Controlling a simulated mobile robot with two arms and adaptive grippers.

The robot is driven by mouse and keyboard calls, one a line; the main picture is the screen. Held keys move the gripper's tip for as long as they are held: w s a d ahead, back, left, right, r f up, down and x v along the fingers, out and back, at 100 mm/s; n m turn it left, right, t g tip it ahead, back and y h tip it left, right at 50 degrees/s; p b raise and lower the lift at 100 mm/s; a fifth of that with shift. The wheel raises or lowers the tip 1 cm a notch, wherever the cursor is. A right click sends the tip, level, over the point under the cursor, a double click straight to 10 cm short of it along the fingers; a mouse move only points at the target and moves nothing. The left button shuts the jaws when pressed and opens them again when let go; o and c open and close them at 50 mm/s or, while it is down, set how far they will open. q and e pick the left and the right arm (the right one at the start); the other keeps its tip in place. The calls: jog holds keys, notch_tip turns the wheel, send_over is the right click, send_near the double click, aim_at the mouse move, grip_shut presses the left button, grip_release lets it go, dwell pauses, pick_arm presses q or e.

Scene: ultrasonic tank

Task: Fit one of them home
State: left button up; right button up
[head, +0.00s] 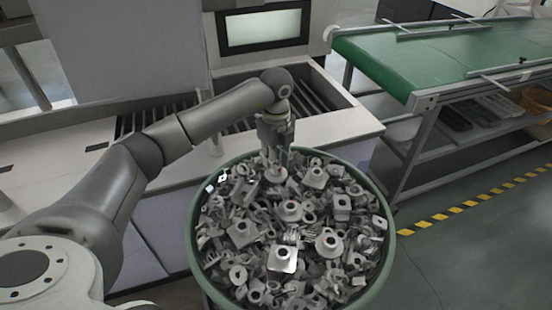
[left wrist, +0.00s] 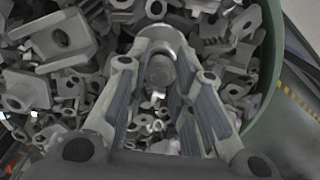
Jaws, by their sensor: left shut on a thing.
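A round green bin (head: 194,240) is heaped with many grey metal parts (head: 290,210), some with round bores and flanges. My left gripper (head: 274,160) reaches down into the far side of the heap. In the left wrist view its fingers (left wrist: 160,95) are closed around a grey cylindrical part (left wrist: 160,70) with a round end. Other parts lie close around it, so its lower portion is hard to make out. In the head view the held part is small and partly hidden by the fingers. My right gripper is not in view.
Behind the bin is a white machine bench (head: 345,128) with a recessed tank (head: 325,92) of dark slats and a screen (head: 263,30). A green conveyor table (head: 430,60) stands at the right. Floor at the lower right is clear, with yellow-black tape (head: 470,203).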

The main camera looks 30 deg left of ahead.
pick_arm(q)
jog(key=shift+f, duration=0.5)
jog(key=shift+s+f, duration=0.1)
dwell(1.0)
jog(key=o, duration=0.7)
jog(key=shift+o, duration=0.2)
jog(key=shift+r, duration=0.25)
notch_tip(320, 180, up, 12)
jog(key=shift+f, duration=0.25)
